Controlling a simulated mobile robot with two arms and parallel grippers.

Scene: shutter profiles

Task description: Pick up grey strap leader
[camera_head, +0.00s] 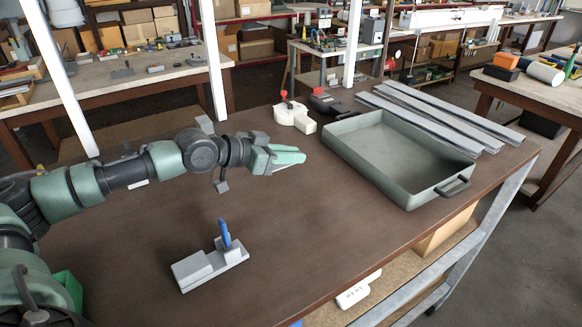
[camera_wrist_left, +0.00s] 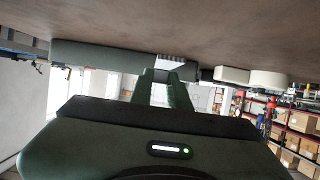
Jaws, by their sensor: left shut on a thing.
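My left gripper (camera_head: 290,158) is over the brown table in the head view, with its green fingers close together and pointing right. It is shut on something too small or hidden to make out. I cannot make out a grey strap leader in either view. A white holder (camera_head: 294,117) and a dark holder (camera_head: 328,104), both with red parts, stand beyond the gripper and apart from it. My right gripper is not in view.
A grey-green tray (camera_head: 343,153) with handles stands right of the gripper. Long grey profiles (camera_head: 445,118) lie behind it. A grey fixture with a blue lever (camera_head: 211,263) stands at the front. The table (camera_head: 330,240) is clear between fixture and tray.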

